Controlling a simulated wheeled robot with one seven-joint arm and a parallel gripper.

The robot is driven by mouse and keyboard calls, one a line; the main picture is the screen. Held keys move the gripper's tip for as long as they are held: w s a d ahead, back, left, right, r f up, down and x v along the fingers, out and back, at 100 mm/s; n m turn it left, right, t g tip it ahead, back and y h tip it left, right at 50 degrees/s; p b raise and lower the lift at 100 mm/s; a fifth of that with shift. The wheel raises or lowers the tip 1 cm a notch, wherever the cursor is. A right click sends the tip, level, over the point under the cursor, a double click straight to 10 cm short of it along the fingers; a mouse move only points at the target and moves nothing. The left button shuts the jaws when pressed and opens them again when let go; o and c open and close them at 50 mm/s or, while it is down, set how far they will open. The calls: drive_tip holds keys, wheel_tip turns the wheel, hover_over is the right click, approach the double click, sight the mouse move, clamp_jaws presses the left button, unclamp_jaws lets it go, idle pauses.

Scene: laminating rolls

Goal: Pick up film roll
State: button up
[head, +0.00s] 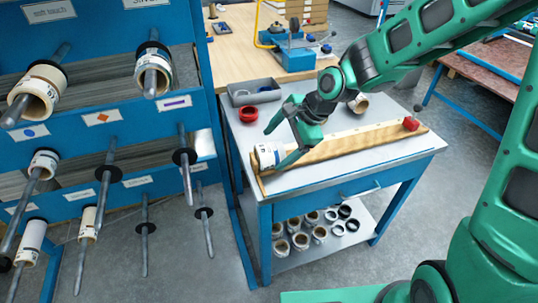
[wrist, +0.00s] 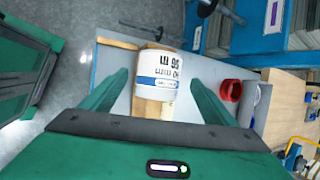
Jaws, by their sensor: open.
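A white film roll (head: 266,156) with printed black text and a blue band lies at the left end of a long wooden tray (head: 345,149) on the blue worktable. My gripper (head: 277,146) is open at that end of the tray, its fingers spread on either side of the roll. In the wrist view, the roll (wrist: 158,68) sits between and beyond the two green fingers of my gripper (wrist: 160,79), with a gap on each side. The head view does not show clearly how high my fingers are.
A red ring (head: 248,114) and a grey bin (head: 254,92) stand behind the tray. A red piece (head: 411,124) is at its right end. Several rolls sit on the lower shelf (head: 345,246). A blue rack (head: 100,130) with projecting pegs stands left.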

sight(275, 149)
drive_tip(key=shift+x, duration=1.7)
drive_tip(key=shift+d, duration=0.1)
drive_tip(key=shift+c, duration=0.7)
drive_tip(key=c, duration=1.1)
